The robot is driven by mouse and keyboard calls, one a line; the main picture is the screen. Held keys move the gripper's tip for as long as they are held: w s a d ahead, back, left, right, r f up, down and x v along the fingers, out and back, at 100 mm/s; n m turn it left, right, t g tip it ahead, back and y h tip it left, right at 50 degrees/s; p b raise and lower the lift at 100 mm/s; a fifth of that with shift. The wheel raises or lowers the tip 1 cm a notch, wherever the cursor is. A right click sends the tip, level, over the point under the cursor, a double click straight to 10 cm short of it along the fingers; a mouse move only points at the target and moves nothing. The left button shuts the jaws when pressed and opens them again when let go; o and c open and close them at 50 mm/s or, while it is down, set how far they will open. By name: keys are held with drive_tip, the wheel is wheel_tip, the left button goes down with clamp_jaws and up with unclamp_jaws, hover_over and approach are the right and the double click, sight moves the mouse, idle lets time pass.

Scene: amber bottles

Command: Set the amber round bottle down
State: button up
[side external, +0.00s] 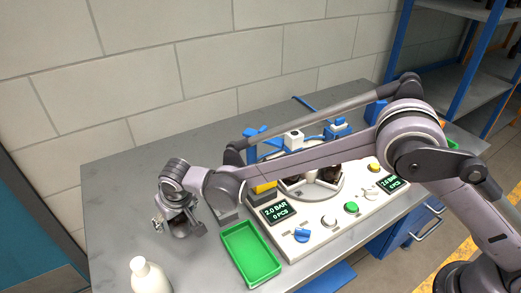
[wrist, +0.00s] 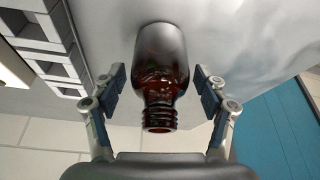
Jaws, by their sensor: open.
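The amber round bottle (wrist: 161,75) is dark brown glass with a threaded, uncapped neck. In the wrist view its base meets the grey tabletop and its neck points toward my gripper. My gripper (wrist: 162,92) is open, with one finger on each side of the bottle and a visible gap at both sides. In the side external view my gripper (side external: 180,226) is low over the left part of the table, and the bottle (side external: 180,231) is mostly hidden among the fingers.
A green tray (side external: 236,232) lies right of my gripper. A white bottle (side external: 150,280) stands at the front left. The white machine panel (side external: 322,238) with buttons and displays is further right. Grey slotted blocks (wrist: 57,68) are close by in the wrist view. The table's left side (side external: 120,195) is clear.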

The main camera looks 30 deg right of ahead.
drive_tip(key=a+v, duration=0.1)
drive_tip(key=v, duration=0.9)
drive_tip(key=s+d+r, duration=0.1)
drive_tip(key=d+r, duration=0.2)
drive_tip(key=d, duration=0.5)
drive_tip(key=s+d+r+m+t, duration=0.1)
drive_tip(key=d+r, duration=0.3)
drive_tip(key=d, duration=0.3)
drive_tip(key=s+d+r, duration=0.1)
drive_tip(key=d+r, duration=0.2)
drive_tip(key=d, duration=0.5)
drive_tip(key=s+d+f+m+t+h, duration=0.1)
drive_tip(key=s+d+f, duration=0.2)
drive_tip(key=s+d, duration=1.3)
drive_tip(key=shift+d+f+m+t, duration=0.15)
drive_tip(key=shift+d+m+t, duration=0.2)
drive_tip(key=shift+d, duration=0.8)
drive_tip(key=shift+w, duration=0.1)
